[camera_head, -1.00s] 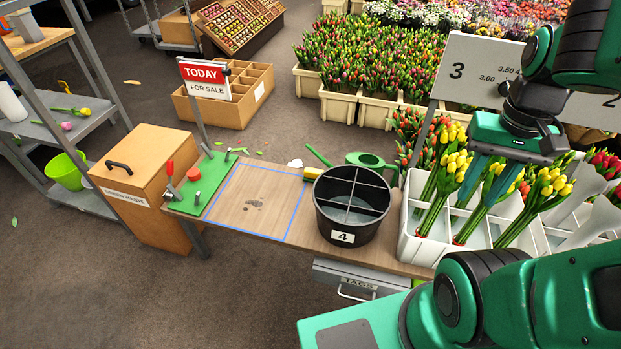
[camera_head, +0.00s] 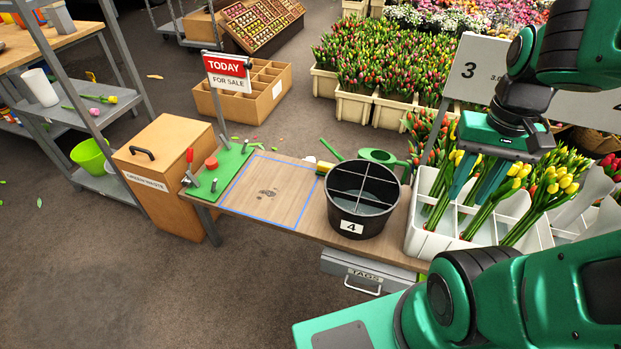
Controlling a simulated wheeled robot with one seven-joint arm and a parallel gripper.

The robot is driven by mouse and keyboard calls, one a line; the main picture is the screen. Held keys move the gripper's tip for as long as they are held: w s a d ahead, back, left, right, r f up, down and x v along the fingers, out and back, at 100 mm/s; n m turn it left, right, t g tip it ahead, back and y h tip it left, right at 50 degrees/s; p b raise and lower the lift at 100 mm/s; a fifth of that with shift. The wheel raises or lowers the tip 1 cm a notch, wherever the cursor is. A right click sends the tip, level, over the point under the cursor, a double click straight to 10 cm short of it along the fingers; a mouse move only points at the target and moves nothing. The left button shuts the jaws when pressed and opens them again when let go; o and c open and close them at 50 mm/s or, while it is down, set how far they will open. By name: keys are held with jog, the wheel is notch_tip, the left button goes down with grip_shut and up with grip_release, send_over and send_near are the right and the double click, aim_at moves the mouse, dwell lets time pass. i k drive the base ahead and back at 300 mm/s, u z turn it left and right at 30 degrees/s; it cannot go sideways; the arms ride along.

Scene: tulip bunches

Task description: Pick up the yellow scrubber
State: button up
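The yellow scrubber (camera_head: 323,167) is a small yellow block with a pale side. It lies on the wooden bench (camera_head: 270,191), just behind and left of the black bucket marked 4 (camera_head: 362,216). The bucket's rim is close to it and may hide part of it. My gripper (camera_head: 474,196) points down at the right, over the white tulip crate (camera_head: 432,242). Its two teal fingers are apart, among the yellow tulips (camera_head: 517,176). It is well to the right of the scrubber, and I see nothing clamped in it. The fingertips are hard to make out among the stems.
A green watering can (camera_head: 380,158) stands behind the bucket, with its spout reaching left near the scrubber. The blue-outlined bench area is open.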

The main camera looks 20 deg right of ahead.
aim_at(322, 168)
jog(key=u, duration=0.6)
jog(key=k, duration=0.8)
jog(key=u, duration=0.85)
jog(key=k, duration=0.4)
jog(key=u, duration=0.25)
jog(key=i, duration=1.05)
jog(key=z, duration=1.05)
jog(key=i, duration=1.45)
jog(key=z, duration=0.6)
